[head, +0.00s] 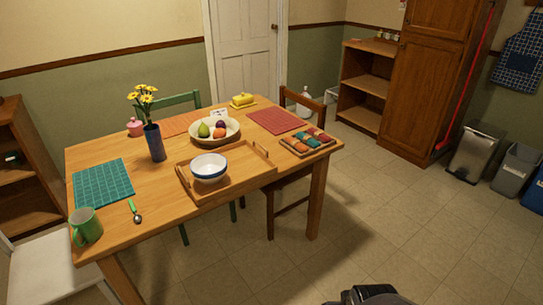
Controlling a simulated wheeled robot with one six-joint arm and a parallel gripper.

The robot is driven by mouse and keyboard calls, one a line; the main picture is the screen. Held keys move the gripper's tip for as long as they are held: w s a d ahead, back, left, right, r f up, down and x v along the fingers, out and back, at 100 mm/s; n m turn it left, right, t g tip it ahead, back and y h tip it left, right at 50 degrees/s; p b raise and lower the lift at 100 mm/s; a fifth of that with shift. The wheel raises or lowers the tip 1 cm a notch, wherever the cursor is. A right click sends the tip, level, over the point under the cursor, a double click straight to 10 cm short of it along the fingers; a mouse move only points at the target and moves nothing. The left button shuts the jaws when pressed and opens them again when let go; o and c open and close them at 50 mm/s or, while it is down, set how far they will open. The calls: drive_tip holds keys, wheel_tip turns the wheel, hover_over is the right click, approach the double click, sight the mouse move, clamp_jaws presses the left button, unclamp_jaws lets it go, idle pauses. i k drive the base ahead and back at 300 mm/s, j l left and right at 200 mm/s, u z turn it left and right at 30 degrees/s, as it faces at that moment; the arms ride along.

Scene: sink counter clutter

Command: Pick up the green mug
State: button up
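The green mug (90,228) stands upright on the wooden table (135,222), near its front left corner. Its handle points to the left and slightly toward the front. A green-handled spoon (134,212) lies to its right, and a teal placemat (102,183) lies just behind it. My gripper cannot be made out in the head view; only a dark part of my own body shows at the bottom edge.
A wooden tray (238,184) holds a white and blue bowl (209,168). A dark blue vase (154,142) with yellow flowers stands behind. A white chair (48,262) is at the table's left end. Open tiled floor (400,225) lies right of the table.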

sight(85, 223)
drive_tip(key=k+u, duration=0.2)
drive_tip(key=u, duration=1.5)
drive_tip(key=i+l+u, duration=0.1)
drive_tip(key=i+l, duration=0.45)
drive_tip(key=i, duration=0.2)
drive_tip(key=i+l, duration=0.65)
drive_tip(key=i+j+u, duration=0.05)
drive_tip(key=i, duration=0.05)
